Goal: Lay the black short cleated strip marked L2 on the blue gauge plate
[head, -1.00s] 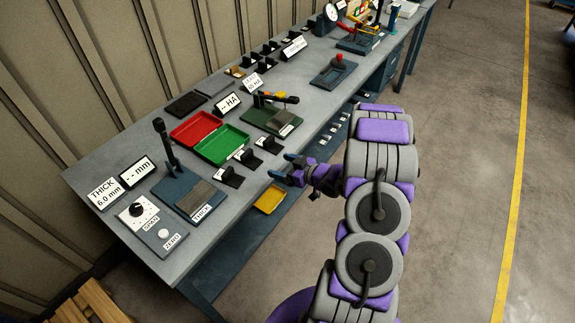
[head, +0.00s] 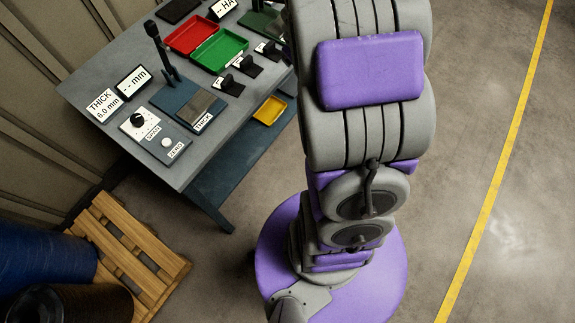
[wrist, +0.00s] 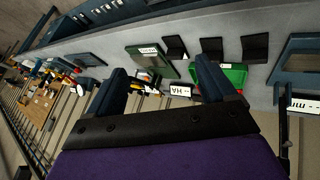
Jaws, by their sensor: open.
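The blue gauge plate (head: 170,97), with a grey pad and a THICK label, sits at the near end of the bench. It also shows at the right of the wrist view (wrist: 289,44). Black cleated strips stand along the bench's front edge: one nearest the plate (head: 230,87), one behind it (head: 247,67) and one farther back (head: 268,50). The wrist view shows three dark pieces (wrist: 212,48) in a row. No L2 mark is legible. My gripper (wrist: 163,72) is open and empty, its fingers apart over the bench; the head view does not show it.
A red tray (head: 191,31) and a green tray (head: 245,48) lie behind the strips. A dial box (head: 139,122) stands left of the plate. A yellow tray (head: 270,108) is below the bench edge. A wooden pallet (head: 140,240) lies on the floor; open floor is at right.

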